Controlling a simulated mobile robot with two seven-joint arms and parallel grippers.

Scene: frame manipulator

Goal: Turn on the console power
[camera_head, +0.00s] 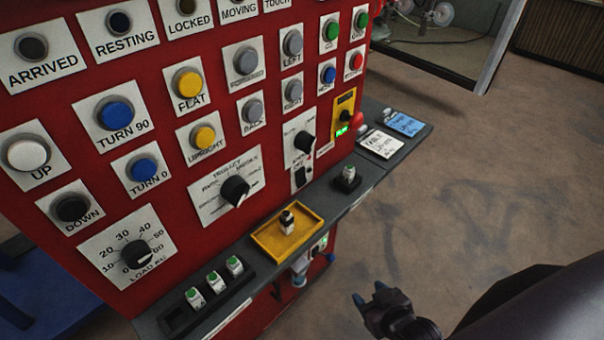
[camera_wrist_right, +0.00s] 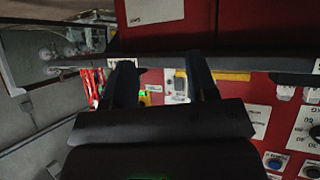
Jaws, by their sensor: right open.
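The red console (camera_head: 175,70) fills the left and centre of the head view, covered with labelled buttons, lamps and knobs. A small black-and-white rocker switch (camera_head: 300,178) sits low on the panel, below a black knob (camera_head: 304,142). A yellow box with a green-lit display (camera_head: 342,130) is to its right. I cannot read which control is marked power. My right gripper (camera_head: 369,299) is open and empty, low in front of the console and apart from it. In the right wrist view its two fingers (camera_wrist_right: 163,80) show with the red console beyond them. My left gripper is out of view.
A dark ledge (camera_head: 385,172) runs along the console's front. It bears a yellow tray (camera_head: 262,240) with a small object, a black holder (camera_head: 347,180), a rack of green-topped pieces (camera_head: 214,282) and cards (camera_head: 402,123). Small fittings (camera_head: 301,265) show beneath it. The floor at right is clear.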

